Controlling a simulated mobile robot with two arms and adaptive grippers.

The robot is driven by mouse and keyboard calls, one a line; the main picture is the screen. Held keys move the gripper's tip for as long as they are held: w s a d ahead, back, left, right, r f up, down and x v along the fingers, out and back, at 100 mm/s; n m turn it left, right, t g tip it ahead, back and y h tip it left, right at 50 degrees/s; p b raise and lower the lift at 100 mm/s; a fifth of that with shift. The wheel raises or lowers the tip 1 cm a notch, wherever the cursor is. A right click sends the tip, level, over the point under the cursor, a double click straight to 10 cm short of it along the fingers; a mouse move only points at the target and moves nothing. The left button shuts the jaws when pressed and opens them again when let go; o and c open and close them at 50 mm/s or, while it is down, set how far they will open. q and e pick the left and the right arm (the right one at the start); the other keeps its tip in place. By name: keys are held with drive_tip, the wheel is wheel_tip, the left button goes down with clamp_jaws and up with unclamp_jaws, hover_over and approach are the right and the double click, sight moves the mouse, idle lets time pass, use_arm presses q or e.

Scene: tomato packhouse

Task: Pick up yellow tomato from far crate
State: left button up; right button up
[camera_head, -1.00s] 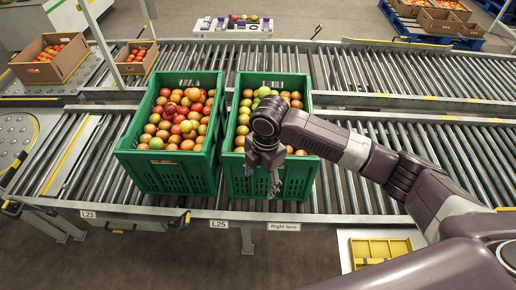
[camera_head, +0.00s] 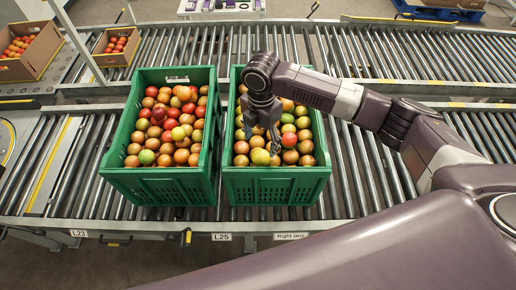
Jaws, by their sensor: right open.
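Two green crates full of tomatoes stand side by side on the roller conveyor, the left crate (camera_head: 155,188) and the right crate (camera_head: 275,188). Neither is clearly farther away. A yellowish tomato (camera_head: 260,157) lies among orange, red and greenish ones near the front of the right crate. My right gripper (camera_head: 270,142) is open, pointing down over the middle of the right crate, just behind the yellowish tomato. It hides some tomatoes, and I cannot tell whether its fingers touch any. My left gripper is not in view.
Two cardboard boxes of red tomatoes, a larger one (camera_head: 28,50) and a smaller one (camera_head: 117,47), stand at the back left. A metal post rises near them. The conveyor rollers (camera_head: 365,165) right of the crates are clear, apart from my arm above.

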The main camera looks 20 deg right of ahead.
sight(261, 154)
drive_tip(key=shift+s+f, duration=0.45)
drive_tip(key=shift+f, duration=0.3)
wheel_tip(261, 154, down, 5)
drive_tip(key=shift+p, duration=0.8)
drive_tip(key=shift+s, duration=0.1)
drive_tip(key=shift+c, duration=1)
drive_tip(key=c, duration=0.7)
